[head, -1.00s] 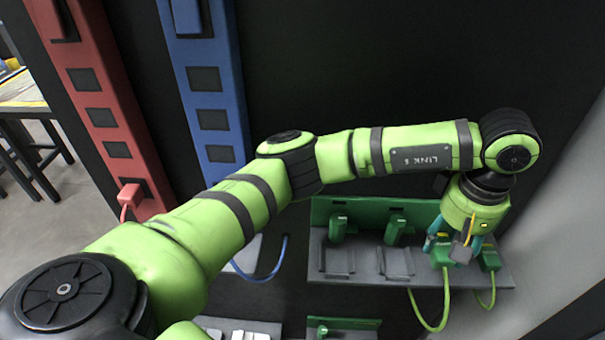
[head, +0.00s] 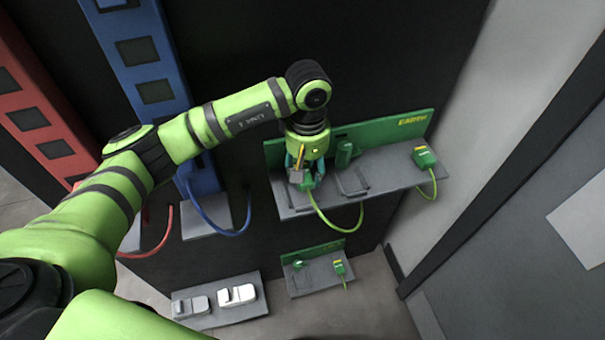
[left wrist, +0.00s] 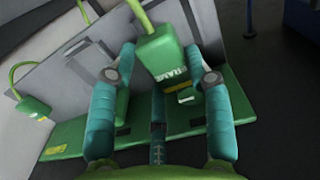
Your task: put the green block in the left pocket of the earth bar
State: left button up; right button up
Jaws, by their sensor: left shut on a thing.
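The earth bar (head: 290,210) is a grey shelf with a green back plate marked EARTH, at centre right in the head view. My left gripper (head: 302,180) is shut on a green block (head: 307,186) with a green cable, over the bar's left end. In the left wrist view the block (left wrist: 160,60), with a yellow-and-white label, sits between the teal fingers (left wrist: 158,72). The left pocket is mostly hidden behind gripper and block. I cannot tell whether the block touches it. The right pocket (head: 353,184) looks empty. My right gripper is out of view.
Another green block (head: 423,156) with a cable sits at the bar's right end. A green upright piece (head: 345,152) stands behind the right pocket. A smaller green-backed shelf (head: 318,272) and a grey tray (head: 225,315) lie below. Blue (head: 150,75) and red (head: 45,130) columns stand left.

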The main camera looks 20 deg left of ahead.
pick_arm(q)
jog(key=shift+s+a+f, duration=0.15)
jog(key=shift+a, duration=0.15)
jog(key=shift+f, duration=0.3)
notch_tip(320, 180, down, 3)
jog(key=shift+f+p, duration=0.15)
jog(key=shift+p, duration=0.8)
jog(key=shift+f, duration=0.2)
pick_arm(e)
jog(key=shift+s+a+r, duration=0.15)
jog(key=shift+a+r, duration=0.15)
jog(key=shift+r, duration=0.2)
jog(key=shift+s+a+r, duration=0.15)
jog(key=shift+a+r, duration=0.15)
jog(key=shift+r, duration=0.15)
pick_arm(q)
jog(key=shift+f, duration=0.1)
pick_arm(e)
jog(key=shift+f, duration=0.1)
pick_arm(q)
jog(key=shift+f+b, duration=0.1)
jog(key=shift+b, duration=0.25)
jog(key=o, duration=0.9)
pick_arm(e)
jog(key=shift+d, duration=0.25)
